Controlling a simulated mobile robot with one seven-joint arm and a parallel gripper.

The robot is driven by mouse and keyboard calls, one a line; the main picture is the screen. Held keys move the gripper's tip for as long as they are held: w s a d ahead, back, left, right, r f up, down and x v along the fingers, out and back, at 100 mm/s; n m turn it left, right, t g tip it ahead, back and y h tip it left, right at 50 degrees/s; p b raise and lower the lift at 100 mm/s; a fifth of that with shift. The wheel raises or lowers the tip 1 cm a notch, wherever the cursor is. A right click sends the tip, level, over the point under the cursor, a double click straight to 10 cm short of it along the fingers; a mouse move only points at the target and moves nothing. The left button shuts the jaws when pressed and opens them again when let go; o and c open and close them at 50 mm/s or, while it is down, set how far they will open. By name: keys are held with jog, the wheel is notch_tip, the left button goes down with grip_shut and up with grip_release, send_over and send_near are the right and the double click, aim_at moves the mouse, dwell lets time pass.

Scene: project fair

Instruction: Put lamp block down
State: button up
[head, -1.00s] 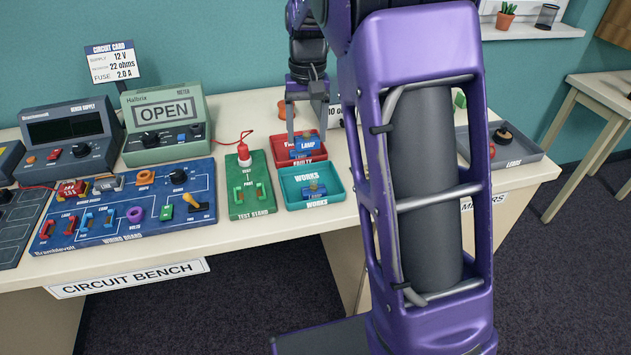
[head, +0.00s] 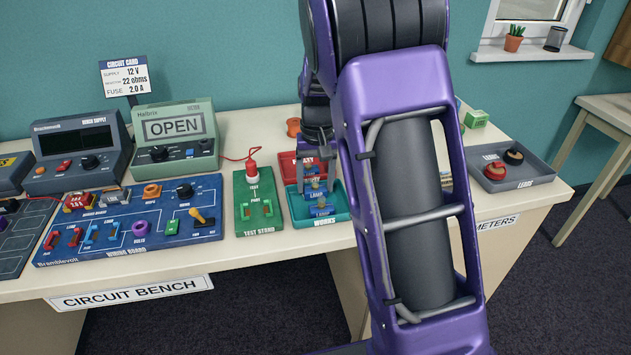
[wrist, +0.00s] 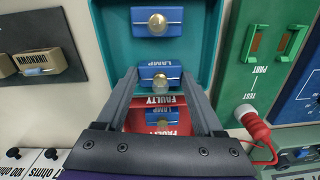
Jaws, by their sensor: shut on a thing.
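My gripper (head: 317,186) is shut on a blue lamp block (wrist: 160,73) with a clear bulb on top, held upright between the fingers. It is over the teal WORKS tray (head: 340,214), near the side that borders the red FAULTY tray (head: 287,166). I cannot tell whether the block touches the tray floor. A second lamp block (wrist: 156,20) lies in the teal tray, apart from the held one. A third lamp block (wrist: 163,118) is in the red tray, seen between the fingers. My arm and fingers partly hide both trays in the head view.
The green test stand (head: 258,204) with a red probe (head: 252,172) is just left of the trays. The blue wiring board (head: 140,232) lies further left. A grey LEADS tray (head: 538,172) is at right. An orange knob-like piece (head: 293,127) stands behind the red tray.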

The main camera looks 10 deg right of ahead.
aim_at(317, 178)
jog(key=o, duration=1.5)
jog(key=shift+f, duration=0.1)
notch_tip(317, 178, up, 12)
jog(key=shift+d+r+p, duration=0.15)
jog(key=shift+r+p, duration=0.05)
jog(key=shift+p, duration=0.8)
